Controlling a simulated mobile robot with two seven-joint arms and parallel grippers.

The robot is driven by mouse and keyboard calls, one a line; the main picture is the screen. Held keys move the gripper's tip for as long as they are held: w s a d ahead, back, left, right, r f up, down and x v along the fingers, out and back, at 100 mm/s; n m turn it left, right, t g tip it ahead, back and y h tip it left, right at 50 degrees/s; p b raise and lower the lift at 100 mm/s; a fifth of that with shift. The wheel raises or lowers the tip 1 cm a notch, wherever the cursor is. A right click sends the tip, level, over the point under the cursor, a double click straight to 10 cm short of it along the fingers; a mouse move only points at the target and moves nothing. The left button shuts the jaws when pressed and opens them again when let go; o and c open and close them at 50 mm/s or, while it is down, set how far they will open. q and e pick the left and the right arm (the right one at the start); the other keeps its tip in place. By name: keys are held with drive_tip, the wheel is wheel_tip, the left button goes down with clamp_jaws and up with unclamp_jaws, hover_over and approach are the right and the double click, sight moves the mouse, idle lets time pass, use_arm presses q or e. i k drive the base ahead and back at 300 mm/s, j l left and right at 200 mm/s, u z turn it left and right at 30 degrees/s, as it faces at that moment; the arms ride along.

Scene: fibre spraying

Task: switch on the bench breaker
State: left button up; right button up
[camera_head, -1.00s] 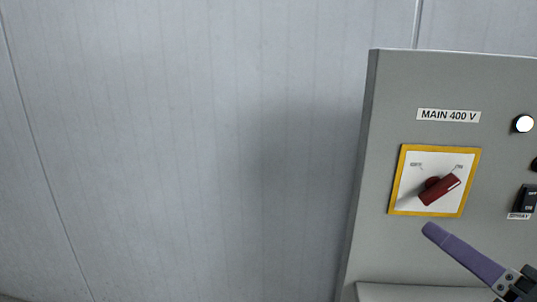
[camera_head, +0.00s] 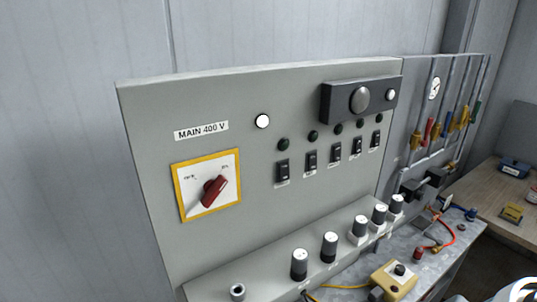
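A grey panel (camera_head: 250,225) carries a row of several black rocker breakers, each with a small dark round lamp above it. They run from the leftmost breaker (camera_head: 283,171) through the middle breaker (camera_head: 334,150) to the rightmost breaker (camera_head: 376,139). The labels under them are too small to read, so I cannot tell which is the bench breaker, nor their positions. The red main switch (camera_head: 214,191) sits on a yellow-edged plate under the MAIN 400 V label (camera_head: 201,131), its handle pointing up right.
A lit white lamp (camera_head: 263,121) is above the main switch. A dark box (camera_head: 359,100) with a round grey button juts out at the top. Several black knobs with pale tops, such as one knob (camera_head: 299,264), stand on the ledge below. Tools hang at right.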

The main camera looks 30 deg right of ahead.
sight(377, 135)
drive_tip(key=z, duration=1.75)
